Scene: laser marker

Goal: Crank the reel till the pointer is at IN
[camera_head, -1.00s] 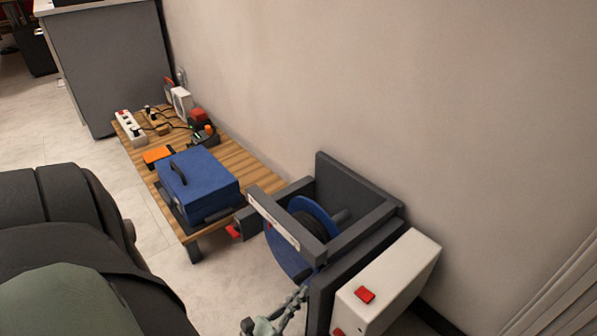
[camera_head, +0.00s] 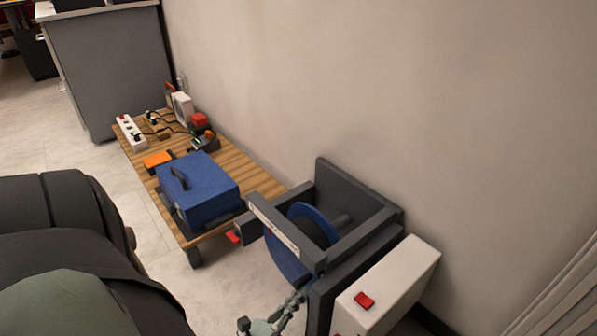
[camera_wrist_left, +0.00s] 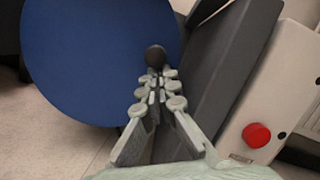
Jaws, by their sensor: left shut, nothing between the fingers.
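The reel (camera_head: 286,260) is a blue disc with a dark hub inside a dark grey frame by the wall. A white scale strip (camera_head: 270,225) runs along the frame's front bar; its lettering and pointer are too small to read. In the left wrist view the blue disc (camera_wrist_left: 95,60) fills the upper left, and a dark round crank knob (camera_wrist_left: 155,56) sits near its right edge. My left gripper (camera_wrist_left: 156,78) is shut and empty, its fingertips at the knob; I cannot tell whether they touch it. It also shows at the reel's lower front (camera_head: 299,296). My right gripper is out of view.
A white box (camera_head: 390,285) with a red button (camera_head: 364,301) stands right of the reel. A low wooden table (camera_head: 235,160) behind it holds a blue case (camera_head: 200,188), a power strip (camera_head: 130,131) and small devices. The wall bounds the right side.

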